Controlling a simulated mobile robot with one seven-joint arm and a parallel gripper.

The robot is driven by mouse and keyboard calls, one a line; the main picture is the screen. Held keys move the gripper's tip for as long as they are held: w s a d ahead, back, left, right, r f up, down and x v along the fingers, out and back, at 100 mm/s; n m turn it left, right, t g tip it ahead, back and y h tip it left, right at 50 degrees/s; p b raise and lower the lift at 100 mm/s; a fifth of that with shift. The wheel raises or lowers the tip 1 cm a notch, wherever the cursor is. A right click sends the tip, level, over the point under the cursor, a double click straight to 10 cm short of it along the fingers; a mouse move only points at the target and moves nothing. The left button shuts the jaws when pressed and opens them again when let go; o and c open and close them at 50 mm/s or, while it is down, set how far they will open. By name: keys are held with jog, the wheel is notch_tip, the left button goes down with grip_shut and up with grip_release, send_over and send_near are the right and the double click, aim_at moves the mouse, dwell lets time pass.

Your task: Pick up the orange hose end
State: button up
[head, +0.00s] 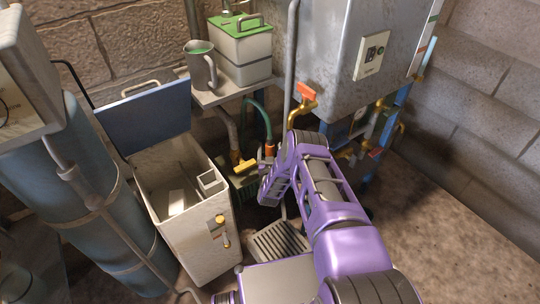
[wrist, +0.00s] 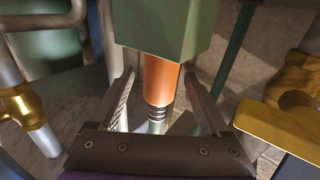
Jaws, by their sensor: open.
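The orange hose end (wrist: 161,80) shows in the middle of the wrist view, upright against a dark green block (wrist: 163,25), with dark ribbed rings at its lower end. In the head view the orange hose end (head: 270,149) is at the end of a curved green hose (head: 260,117). My gripper (wrist: 159,75) is open, with one finger on each side of the orange hose end. A gap shows on both sides of it. In the head view my gripper (head: 263,172) is just below the orange part and partly hidden by my purple arm.
A yellow valve handle (head: 246,166) is close on the left, and an orange-handled brass valve (head: 304,98) is above. An open pale chest (head: 190,230) stands left, a grey metal cabinet (head: 340,60) above right. Brass fittings (wrist: 294,85) crowd the wrist view's right side.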

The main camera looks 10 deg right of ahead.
jog(key=shift+w+d, duration=0.1)
jog(key=shift+w, duration=0.25)
grip_shut()
